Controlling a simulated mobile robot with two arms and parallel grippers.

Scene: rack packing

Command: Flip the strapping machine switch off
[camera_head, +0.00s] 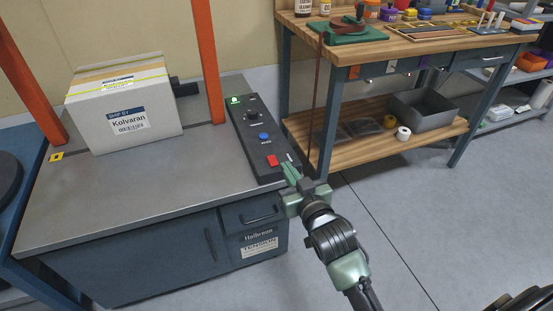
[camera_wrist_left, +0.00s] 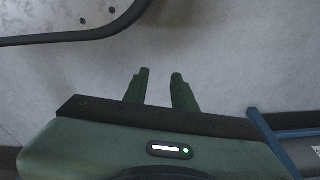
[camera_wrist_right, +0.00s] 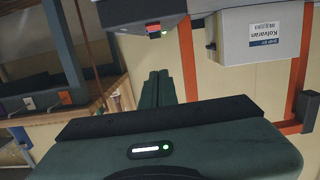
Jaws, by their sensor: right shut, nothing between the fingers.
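The strapping machine (camera_head: 130,190) is a grey-topped table with orange uprights. Its dark control panel (camera_head: 258,140) runs along the right edge, with a lit green light (camera_head: 235,100), a black knob (camera_head: 251,115), a blue button (camera_head: 264,136) and a red switch (camera_head: 272,160) near the front end. My right gripper (camera_head: 289,170) is shut and empty, beside the panel's front right corner, close to the red switch; contact cannot be told. The right wrist view shows its closed fingers (camera_wrist_right: 158,88) below the panel's end. My left gripper (camera_wrist_left: 159,85) is open and empty above the floor.
A white labelled box (camera_head: 124,105) with a yellow strap stands on the machine's top. A wooden workbench (camera_head: 410,40) with tools and a lower shelf (camera_head: 350,150) stands to the right. The grey floor (camera_head: 430,220) in front of the bench is clear.

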